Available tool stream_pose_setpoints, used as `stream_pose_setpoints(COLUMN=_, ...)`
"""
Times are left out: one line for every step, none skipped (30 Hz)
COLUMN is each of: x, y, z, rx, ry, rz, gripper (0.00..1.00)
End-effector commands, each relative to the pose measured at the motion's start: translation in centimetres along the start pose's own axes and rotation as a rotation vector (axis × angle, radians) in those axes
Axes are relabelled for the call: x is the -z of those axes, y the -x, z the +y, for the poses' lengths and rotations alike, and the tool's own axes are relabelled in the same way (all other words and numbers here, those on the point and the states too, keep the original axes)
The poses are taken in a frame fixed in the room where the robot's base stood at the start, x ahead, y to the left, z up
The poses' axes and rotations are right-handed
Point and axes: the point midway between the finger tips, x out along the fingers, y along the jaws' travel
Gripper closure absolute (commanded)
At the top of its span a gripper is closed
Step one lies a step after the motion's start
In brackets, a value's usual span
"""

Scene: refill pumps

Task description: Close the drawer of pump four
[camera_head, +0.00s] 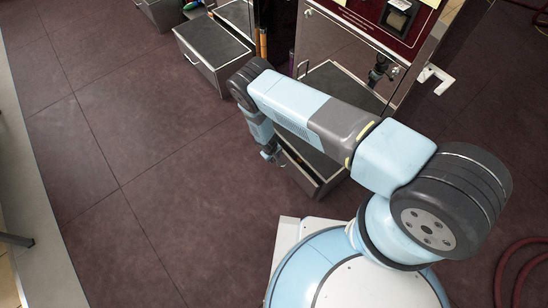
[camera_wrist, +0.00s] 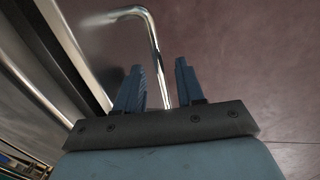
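A drawer (camera_head: 331,160) juts out low from the front of a pump cabinet (camera_head: 335,50), partly hidden behind my arm. Its top is dark grey and its edges are metallic. I cannot read a pump number. My gripper (camera_head: 271,155) is low beside the drawer's front end. In the wrist view, my gripper (camera_wrist: 160,85) has its two blue fingers apart. A bent, shiny metal handle (camera_wrist: 154,45) runs between the fingers, joined to the drawer front (camera_wrist: 62,50) at the left. I cannot tell whether a finger touches it.
Another drawer unit (camera_head: 212,45) with a handle stands further left, and a further one (camera_head: 163,12) behind it. A white bracket (camera_head: 435,78) sticks out right of the pump. A red hose (camera_head: 510,265) lies at lower right. The tiled floor (camera_head: 130,130) at left is clear.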

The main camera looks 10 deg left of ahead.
Motion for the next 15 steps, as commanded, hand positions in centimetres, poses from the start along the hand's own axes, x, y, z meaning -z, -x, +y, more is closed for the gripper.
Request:
stream_pose_setpoints(x=0.01, y=-0.03, z=0.00, rx=0.000, ry=0.000, rz=0.000, gripper=0.62)
stream_pose_setpoints(x=0.01, y=-0.03, z=0.00, rx=0.000, ry=0.000, rz=0.000, gripper=0.62)
stream_pose_setpoints(x=0.01, y=-0.02, z=0.00, rx=0.000, ry=0.000, rz=0.000, gripper=0.62)
stream_pose_setpoints(x=0.01, y=-0.02, z=0.00, rx=0.000, ry=0.000, rz=0.000, gripper=0.62)
stream_pose_setpoints(x=0.01, y=-0.01, z=0.01, rx=0.000, ry=0.000, rz=0.000, gripper=0.62)
stream_pose_setpoints(x=0.01, y=-0.01, z=0.01, rx=0.000, ry=0.000, rz=0.000, gripper=0.62)
stream_pose_setpoints(x=0.01, y=-0.01, z=0.01, rx=0.000, ry=0.000, rz=0.000, gripper=0.64)
stream_pose_setpoints(x=0.01, y=-0.01, z=0.01, rx=0.000, ry=0.000, rz=0.000, gripper=0.67)
stream_pose_setpoints(x=0.01, y=-0.01, z=0.01, rx=0.000, ry=0.000, rz=0.000, gripper=0.71)
stream_pose_setpoints(x=0.01, y=-0.01, z=0.01, rx=0.000, ry=0.000, rz=0.000, gripper=0.73)
stream_pose_setpoints(x=0.01, y=-0.01, z=0.01, rx=0.000, ry=0.000, rz=0.000, gripper=0.76)
stream_pose_setpoints(x=0.01, y=0.00, z=0.01, rx=0.000, ry=0.000, rz=0.000, gripper=0.80)
stream_pose_setpoints(x=0.01, y=0.00, z=0.01, rx=0.000, ry=0.000, rz=0.000, gripper=0.83)
stream_pose_setpoints(x=0.01, y=0.00, z=0.01, rx=0.000, ry=0.000, rz=0.000, gripper=0.86)
stream_pose_setpoints(x=0.01, y=0.00, z=0.02, rx=0.000, ry=-0.001, rz=0.000, gripper=0.90)
